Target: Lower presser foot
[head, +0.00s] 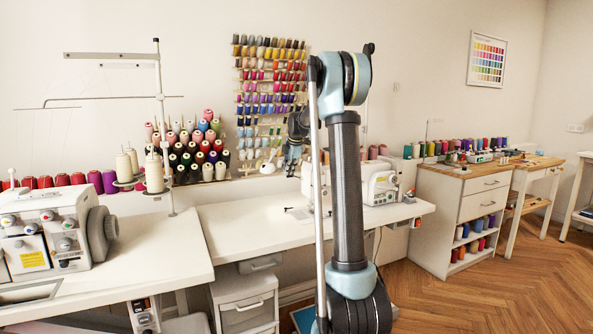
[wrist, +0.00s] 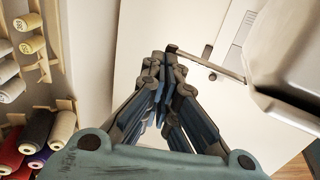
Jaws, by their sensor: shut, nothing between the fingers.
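The white sewing machine (head: 382,188) stands on the middle table, partly hidden behind my arm. In the wrist view, part of its white body (wrist: 290,50) fills the upper right. A thin dark bar (wrist: 225,71) runs from near my fingertips toward the machine body. I cannot tell whether it is the presser foot lever or whether the fingers touch it. My gripper (wrist: 162,60) is shut and empty, left of the machine body. In the head view my gripper (head: 295,140) is small and dark, above the left part of the machine. The presser foot is not clearly visible.
Thread cones (head: 190,150) and a thread rack (head: 268,75) are behind the table. The tabletop (head: 250,225) left of the machine is mostly clear. A serger (head: 45,240) stands on the left table. Spools (wrist: 28,45) show at the wrist view's left edge.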

